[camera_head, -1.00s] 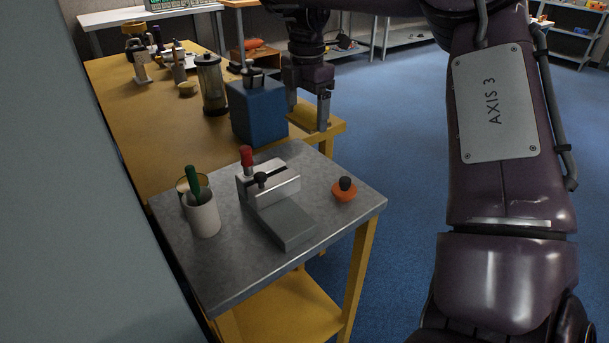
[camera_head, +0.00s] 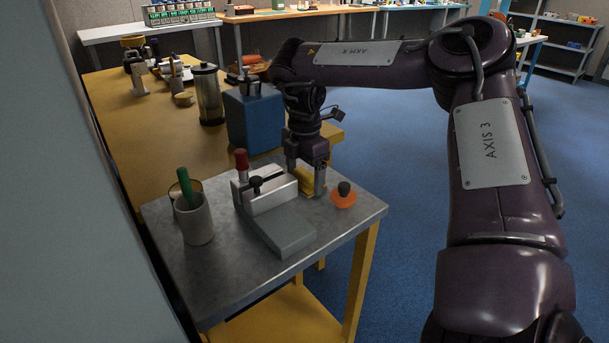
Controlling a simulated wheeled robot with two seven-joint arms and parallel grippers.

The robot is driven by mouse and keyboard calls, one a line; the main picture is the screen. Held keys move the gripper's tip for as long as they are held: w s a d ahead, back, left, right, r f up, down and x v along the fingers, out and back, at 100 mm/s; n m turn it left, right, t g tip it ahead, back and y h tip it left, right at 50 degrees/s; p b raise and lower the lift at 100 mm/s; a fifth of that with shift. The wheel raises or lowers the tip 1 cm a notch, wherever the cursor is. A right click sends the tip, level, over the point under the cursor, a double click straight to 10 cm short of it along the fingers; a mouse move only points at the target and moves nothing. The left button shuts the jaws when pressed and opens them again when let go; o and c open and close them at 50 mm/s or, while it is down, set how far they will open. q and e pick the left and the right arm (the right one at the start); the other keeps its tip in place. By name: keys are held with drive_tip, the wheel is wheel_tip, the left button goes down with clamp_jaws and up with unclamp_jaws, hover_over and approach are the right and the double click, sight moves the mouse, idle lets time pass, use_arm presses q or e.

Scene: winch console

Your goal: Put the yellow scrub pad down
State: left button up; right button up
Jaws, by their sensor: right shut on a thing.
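The yellow scrub pad (camera_head: 306,182) is between the fingers of my right gripper (camera_head: 306,180), which is shut on it. The pad is low at the back right of the grey metal table top (camera_head: 218,275), between the grey winch-like fixture and the orange knobbed object. I cannot tell whether the pad touches the table top. The fingers hide part of the pad. My left gripper is not in view.
The grey fixture (camera_head: 281,230) with a red-handled lever (camera_head: 241,160) stands just left of the pad. An orange object with a black knob (camera_head: 343,197) is close on the right. A grey cup (camera_head: 194,220) stands at left. A blue box (camera_head: 254,120) stands behind. The table's front is clear.

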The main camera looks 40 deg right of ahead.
drive_tip(key=shift+r, duration=0.1)
drive_tip(key=shift+a, duration=0.1)
drive_tip(key=o, duration=1.1)
